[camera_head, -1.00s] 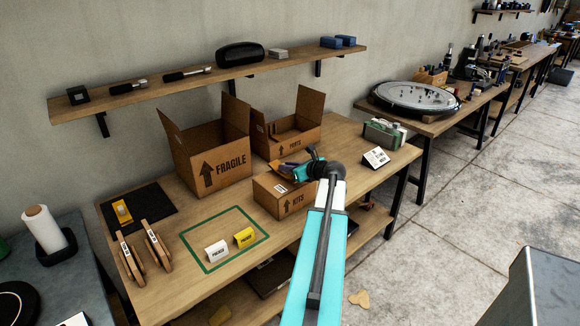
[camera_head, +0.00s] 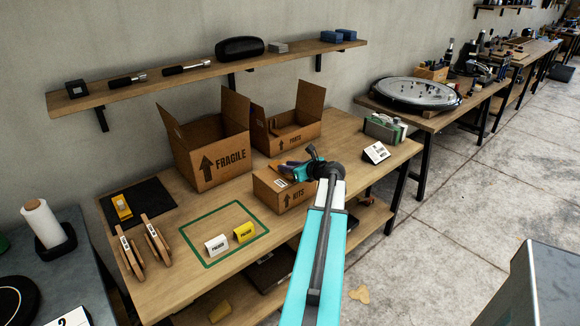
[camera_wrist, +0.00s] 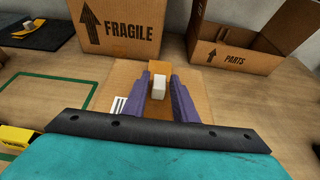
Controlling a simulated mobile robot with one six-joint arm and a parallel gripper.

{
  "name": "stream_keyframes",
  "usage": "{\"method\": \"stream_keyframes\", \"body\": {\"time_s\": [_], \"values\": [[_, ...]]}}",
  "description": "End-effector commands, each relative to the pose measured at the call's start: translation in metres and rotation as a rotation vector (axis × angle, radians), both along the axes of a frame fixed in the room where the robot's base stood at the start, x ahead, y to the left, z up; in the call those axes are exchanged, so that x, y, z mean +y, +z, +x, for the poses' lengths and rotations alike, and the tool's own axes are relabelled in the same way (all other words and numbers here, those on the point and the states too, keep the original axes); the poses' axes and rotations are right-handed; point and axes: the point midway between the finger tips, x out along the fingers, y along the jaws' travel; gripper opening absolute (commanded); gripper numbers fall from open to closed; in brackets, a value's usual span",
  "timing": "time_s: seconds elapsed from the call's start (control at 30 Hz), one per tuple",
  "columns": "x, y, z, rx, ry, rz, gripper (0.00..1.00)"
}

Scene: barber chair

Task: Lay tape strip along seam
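The cardboard box marked KITS (camera_head: 286,193) stands on the workbench and also shows beneath my gripper in the wrist view, with a barcode label (camera_wrist: 118,106). My gripper (camera_head: 284,167) is over the top of this box. Its two purple fingers (camera_wrist: 161,82) stand apart with a small white block (camera_wrist: 159,84) and a tan strip (camera_wrist: 155,62) showing between them. I cannot tell whether the fingers grip either piece, or whether the tan strip is tape or box cardboard. My fingers and wrist hide much of the box top, and I cannot make out its seam.
The open FRAGILE box (camera_head: 222,160) and open PARTS box (camera_head: 290,140) stand behind. Wooden tools (camera_head: 157,243) and a black mat (camera_head: 145,200) lie left. A case (camera_head: 382,128) stands right.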

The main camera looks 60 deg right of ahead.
Motion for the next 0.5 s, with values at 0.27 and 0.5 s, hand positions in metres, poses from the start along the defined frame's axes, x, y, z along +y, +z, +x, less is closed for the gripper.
{"method": "stream_keyframes", "body": {"time_s": [0.27,0.5], "values": [[-0.0001,-0.0001,-0.0002,0.000,0.000,0.000,0.38],[0.0015,0.0015,-0.0043,0.000,0.000,0.000,0.38]]}}
